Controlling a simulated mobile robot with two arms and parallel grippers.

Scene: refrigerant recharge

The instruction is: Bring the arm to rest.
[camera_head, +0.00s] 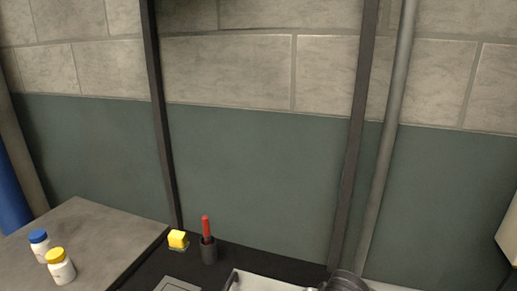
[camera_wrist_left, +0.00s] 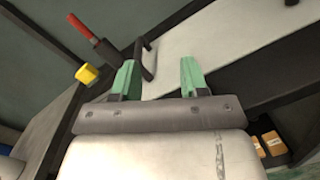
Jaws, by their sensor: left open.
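My left gripper (camera_wrist_left: 160,78) shows in the left wrist view with its two green fingers apart. Nothing is held between them. A light panel or lid lies beyond the fingers, with a dark handle (camera_wrist_left: 139,52) just past the left finger; I cannot tell whether the finger touches it. In the head view neither gripper can be made out. A grey rounded part at the bottom edge there is cut off and unclear.
A red-handled tool (camera_head: 206,229) stands in a dark holder (camera_head: 209,251) beside a yellow block (camera_head: 177,239). Two white bottles, one blue-capped (camera_head: 39,244) and one yellow-capped (camera_head: 60,266), stand on the grey table (camera_head: 95,225) at left. Small boxes (camera_wrist_left: 270,143) sit on a dark shelf.

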